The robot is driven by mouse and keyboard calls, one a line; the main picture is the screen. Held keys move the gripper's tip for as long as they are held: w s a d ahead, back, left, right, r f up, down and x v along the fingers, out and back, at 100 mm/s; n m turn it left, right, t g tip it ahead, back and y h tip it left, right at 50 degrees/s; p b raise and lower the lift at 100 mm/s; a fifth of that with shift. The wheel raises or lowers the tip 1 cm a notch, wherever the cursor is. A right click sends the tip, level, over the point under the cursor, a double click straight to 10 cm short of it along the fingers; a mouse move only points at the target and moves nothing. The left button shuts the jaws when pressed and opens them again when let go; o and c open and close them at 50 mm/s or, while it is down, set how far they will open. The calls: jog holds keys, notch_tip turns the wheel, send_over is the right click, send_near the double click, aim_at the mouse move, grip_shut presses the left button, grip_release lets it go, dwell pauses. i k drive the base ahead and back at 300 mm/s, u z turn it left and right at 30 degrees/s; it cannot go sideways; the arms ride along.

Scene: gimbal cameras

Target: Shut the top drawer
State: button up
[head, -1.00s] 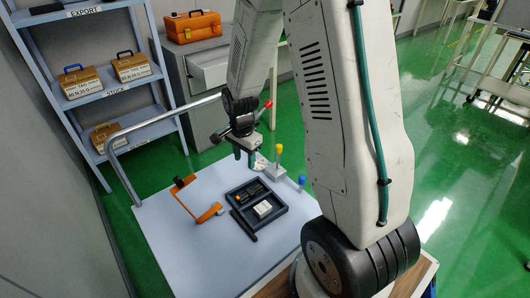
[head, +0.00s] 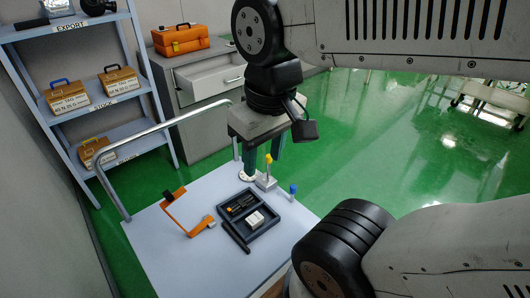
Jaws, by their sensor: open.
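The grey cabinet (head: 196,132) stands at the back, beside the blue shelf. Its top drawer (head: 209,88) is pulled out, with a pale front and a small handle (head: 234,80) near its right end. My gripper (head: 263,160) points down, to the right of and nearer than the drawer in the head view. Its two dark teal fingers are apart with nothing seen between them. My gripper does not appear to touch the drawer.
An orange toolbox (head: 180,38) sits on the cabinet. My cart top (head: 160,240) carries a dark tray (head: 272,222), an orange bracket (head: 180,217) and coloured pegs; a metal rail (head: 165,124) rises behind it. Blue shelves (head: 88,112) hold brown boxes.

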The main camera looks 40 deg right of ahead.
aim_at(201, 80)
jog(key=k, duration=0.5)
jog(key=z, duration=1.9)
jog(key=i, duration=3.85)
jog(key=u, duration=1.85)
jog(key=i, duration=0.45)
jog(key=u, duration=0.1)
